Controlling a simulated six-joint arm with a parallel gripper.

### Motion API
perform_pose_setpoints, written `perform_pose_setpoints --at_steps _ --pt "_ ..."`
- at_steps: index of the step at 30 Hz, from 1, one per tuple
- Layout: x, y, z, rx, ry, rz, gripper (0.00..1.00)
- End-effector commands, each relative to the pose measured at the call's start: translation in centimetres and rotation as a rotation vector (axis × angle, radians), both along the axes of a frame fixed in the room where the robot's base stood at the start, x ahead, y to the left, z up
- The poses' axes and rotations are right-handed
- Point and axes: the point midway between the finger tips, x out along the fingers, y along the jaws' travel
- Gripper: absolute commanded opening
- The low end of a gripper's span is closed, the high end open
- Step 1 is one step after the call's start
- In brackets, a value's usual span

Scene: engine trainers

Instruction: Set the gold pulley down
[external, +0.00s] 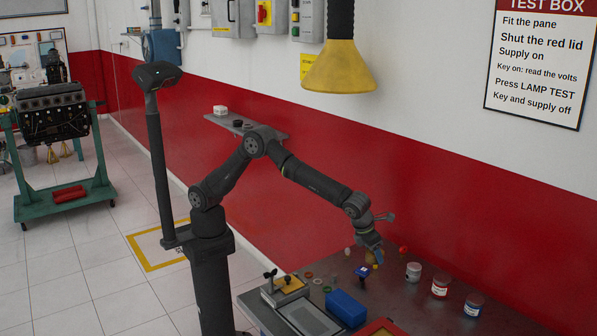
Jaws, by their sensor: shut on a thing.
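My gripper (374,257) is low over the workbench (420,309), toward its back middle. It is shut on a small gold piece, the gold pulley (370,257), which is partly hidden by the fingers. The pulley is very small in this view, and I cannot tell whether it touches anything below. A small blue block (363,271) is just below and left of the gripper.
Three lidded jars, one grey (413,272), one red-labelled (439,286) and one blue-labelled (473,305), stand on the right.

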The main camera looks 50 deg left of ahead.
Motion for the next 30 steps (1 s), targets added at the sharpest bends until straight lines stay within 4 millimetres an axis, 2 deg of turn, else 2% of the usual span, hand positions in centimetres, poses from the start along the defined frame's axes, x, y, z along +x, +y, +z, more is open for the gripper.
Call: perform_pose_setpoints --at_steps 1,6,9,12,16,24,30 --pt "-2.1 -1.4 -0.5 -0.002 -0.001 -0.057 0.22" --pt "-7.0 -4.2 -2.0 -0.002 -0.001 -0.202 0.22" --pt "-8.7 -5.1 -2.5 -0.001 -0.002 -0.251 0.22" --pt "-9.3 -5.5 -2.9 -0.003 -0.002 -0.275 0.22" --pt "-7.8 -5.8 -4.1 -0.002 0.000 -0.279 0.22" --pt "-1.7 -6.4 -7.7 -0.001 -0.002 -0.278 0.22" --pt "1.2 -6.7 -9.4 -0.003 -0.001 -0.278 0.22"
